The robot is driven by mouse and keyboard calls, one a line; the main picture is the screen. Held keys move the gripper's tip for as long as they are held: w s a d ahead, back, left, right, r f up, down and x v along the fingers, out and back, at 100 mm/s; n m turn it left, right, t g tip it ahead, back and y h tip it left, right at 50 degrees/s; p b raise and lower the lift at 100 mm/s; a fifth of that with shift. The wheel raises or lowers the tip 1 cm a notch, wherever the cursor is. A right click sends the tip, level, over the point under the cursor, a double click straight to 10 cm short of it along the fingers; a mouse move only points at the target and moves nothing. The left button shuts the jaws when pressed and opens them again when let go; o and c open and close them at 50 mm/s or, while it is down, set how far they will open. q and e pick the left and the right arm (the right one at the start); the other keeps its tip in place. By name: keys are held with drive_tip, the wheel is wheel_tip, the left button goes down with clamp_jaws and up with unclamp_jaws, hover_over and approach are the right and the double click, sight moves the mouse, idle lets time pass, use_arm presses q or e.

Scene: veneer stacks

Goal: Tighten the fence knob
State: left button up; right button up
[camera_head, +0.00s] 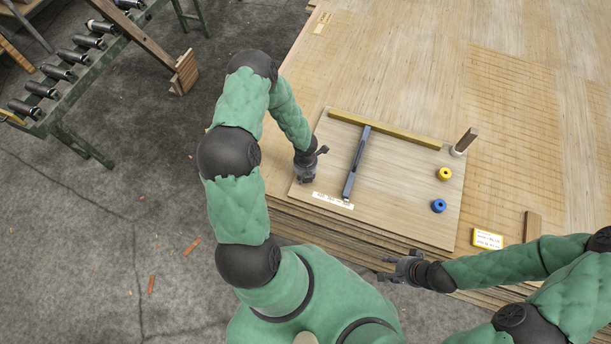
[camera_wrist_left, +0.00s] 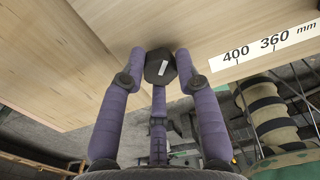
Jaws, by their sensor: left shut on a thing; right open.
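The fence knob (camera_wrist_left: 161,67) is black and faceted, with a small white mark on its face. It shows in the left wrist view at the edge of a pale wooden board. My left gripper (camera_wrist_left: 160,58) is shut on it, with purple fingers on both sides and one below. In the head view my left gripper (camera_head: 307,172) is at the board's left edge and the knob cannot be made out. The board (camera_head: 400,205) carries a brass-coloured bar (camera_head: 385,129) and a blue-grey slotted bar (camera_head: 357,160). My right gripper (camera_head: 402,267) is open and empty by the stack's front edge.
A printed scale (camera_head: 333,200) lies along the board's front left; its 400 and 360 mm marks show in the wrist view. A roller conveyor (camera_head: 72,72) is at far left.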

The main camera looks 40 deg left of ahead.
use_arm(q)
drive_tip(key=shift+m, duration=0.3)
drive_tip(key=shift+m+p, duration=1.05)
drive_tip(key=shift+m, duration=0.65)
drive_tip(key=shift+m+p, duration=0.9)
drive_tip(key=shift+m, duration=0.8)
drive_tip(key=shift+m+p, duration=0.3)
drive_tip(key=shift+m, duration=0.2)
drive_tip(key=o, duration=0.8)
